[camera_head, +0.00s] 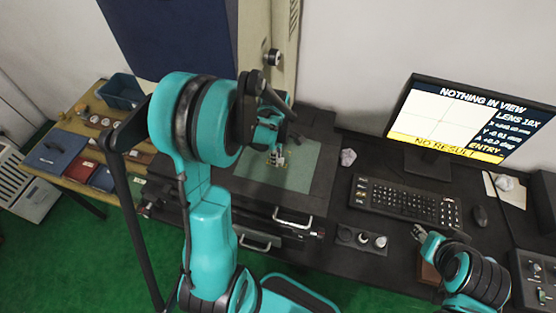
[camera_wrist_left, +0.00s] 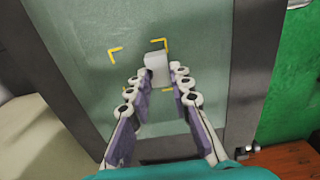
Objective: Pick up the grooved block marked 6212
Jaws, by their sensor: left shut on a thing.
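My left gripper (camera_head: 277,154) reaches down over the pale green plate with yellow corner marks (camera_head: 300,178). In the left wrist view, its fingers (camera_wrist_left: 160,80) are shut on a small pale grey block (camera_wrist_left: 156,66). The block is at the fingertips, inside the area of the yellow marks. I cannot read any marking on it or see a groove, and I cannot tell whether it touches the plate. My right gripper (camera_head: 419,232) is at the lower right, near the desk's front; its finger opening is too small to judge.
A monitor (camera_head: 460,118) reads "NOTHING IN VIEW" and "NO RESULT". A keyboard (camera_head: 405,201) and a mouse (camera_head: 480,216) lie before it. Several knobs (camera_head: 362,239) stand at the desk front.

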